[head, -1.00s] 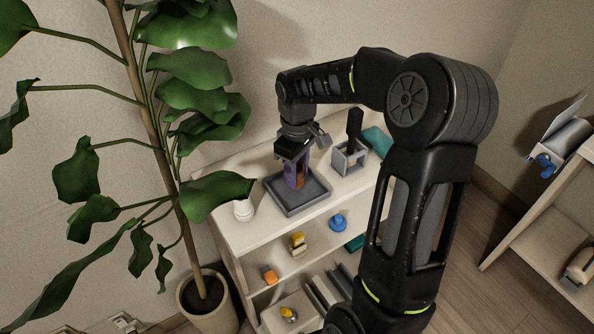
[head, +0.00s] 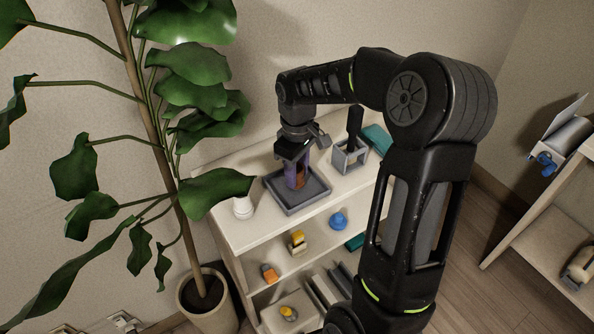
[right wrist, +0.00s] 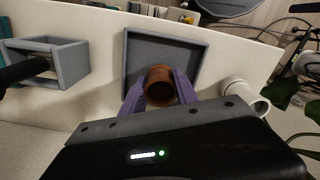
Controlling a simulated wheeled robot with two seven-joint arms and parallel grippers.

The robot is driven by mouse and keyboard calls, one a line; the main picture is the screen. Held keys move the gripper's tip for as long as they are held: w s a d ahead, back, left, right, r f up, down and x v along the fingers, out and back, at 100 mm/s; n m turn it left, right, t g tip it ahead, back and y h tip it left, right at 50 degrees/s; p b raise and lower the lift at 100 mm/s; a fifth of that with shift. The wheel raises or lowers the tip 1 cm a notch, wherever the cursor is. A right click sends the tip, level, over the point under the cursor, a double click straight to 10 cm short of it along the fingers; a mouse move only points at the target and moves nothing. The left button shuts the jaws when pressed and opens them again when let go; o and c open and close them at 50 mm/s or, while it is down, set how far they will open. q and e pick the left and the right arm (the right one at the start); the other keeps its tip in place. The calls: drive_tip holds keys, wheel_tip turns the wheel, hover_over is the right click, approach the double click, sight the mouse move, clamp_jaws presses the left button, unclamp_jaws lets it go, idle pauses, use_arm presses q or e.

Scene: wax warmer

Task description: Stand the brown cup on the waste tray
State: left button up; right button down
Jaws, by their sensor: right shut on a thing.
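The brown cup (right wrist: 160,86) is between the purple fingers of my right gripper (right wrist: 160,92), which is shut on it. In the head view the right gripper (head: 297,175) points down over the waste tray, and the brown cup (head: 301,179) shows partly behind a finger. The waste tray (head: 312,200) is a dark grey, square, low-rimmed tray on the shelf top. It also shows in the right wrist view (right wrist: 190,45), around and beyond the cup. The cup looks upright within the tray's outline; I cannot tell whether its base touches the tray. My left gripper is out of view.
A white cup-like item (head: 243,207) stands left of the tray. A grey holder (head: 349,157) with a black-handled tool stands to the right, by a teal item (head: 377,138). Plant leaves (head: 215,192) hang near the shelf's left end. Lower shelves hold small items.

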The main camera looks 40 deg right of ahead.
drive_tip(key=shift+f, duration=0.15)
drive_tip(key=c, duration=0.9)
unclamp_jaws()
drive_tip(key=shift+o, duration=0.2)
drive_tip(key=shift+r+p, duration=2.9)
drive_tip(key=shift+r, duration=1.1)
